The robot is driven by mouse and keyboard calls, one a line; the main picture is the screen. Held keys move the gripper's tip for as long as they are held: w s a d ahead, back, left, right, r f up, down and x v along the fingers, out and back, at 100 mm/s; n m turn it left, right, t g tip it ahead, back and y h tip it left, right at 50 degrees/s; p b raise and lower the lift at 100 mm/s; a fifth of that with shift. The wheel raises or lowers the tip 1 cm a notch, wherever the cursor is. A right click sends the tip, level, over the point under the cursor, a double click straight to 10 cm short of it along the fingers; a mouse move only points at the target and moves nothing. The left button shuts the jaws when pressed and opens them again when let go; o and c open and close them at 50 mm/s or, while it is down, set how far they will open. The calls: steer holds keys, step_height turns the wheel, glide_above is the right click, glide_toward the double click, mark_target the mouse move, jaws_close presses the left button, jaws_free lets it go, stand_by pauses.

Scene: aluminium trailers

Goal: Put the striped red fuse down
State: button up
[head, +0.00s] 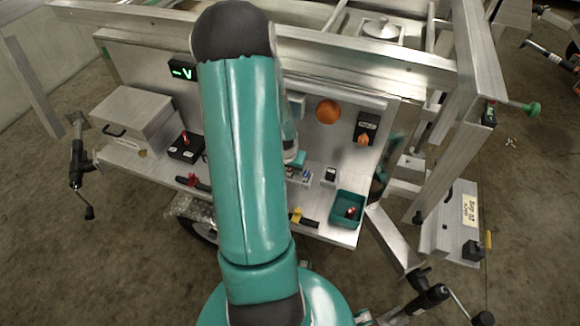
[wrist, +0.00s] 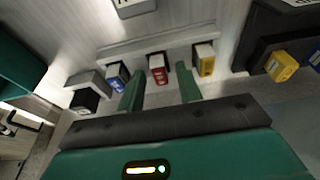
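A red fuse with a pale top (wrist: 158,70) stands in a row of fuses, between and just beyond my fingertips in the wrist view. I cannot make out stripes on it. My gripper (wrist: 160,78) is open, its two green fingers apart on either side of the red fuse's line. I see no fuse clamped between them. In the head view my arm hides most of the gripper, and only a teal part (head: 297,158) shows above the fuse row.
A blue fuse (wrist: 117,77) and a yellow fuse (wrist: 204,60) flank the red one closely. An orange ball-like knob (head: 328,111) is on the panel above.

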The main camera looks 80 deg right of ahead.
steer(key=shift+r, duration=0.15)
steer(key=v, duration=1.2)
steer(key=w+a+r+n+t+y, duration=0.1)
steer(key=w+a+r+n+t, duration=0.1)
steer(key=w+a+r+n, duration=0.55)
steer(key=w+a+r+n+t, duration=0.15)
steer(key=w+a+r, duration=0.35)
steer(key=w+a, duration=0.65)
steer(key=a+r+n+t+y, duration=0.1)
steer(key=a+r+n, duration=0.4)
steer(key=a, duration=0.7)
steer(key=s+a+r+n+t+y, duration=0.1)
steer(key=a+r+n, duration=0.4)
steer(key=a, duration=0.7)
steer(key=shift+r, duration=0.2)
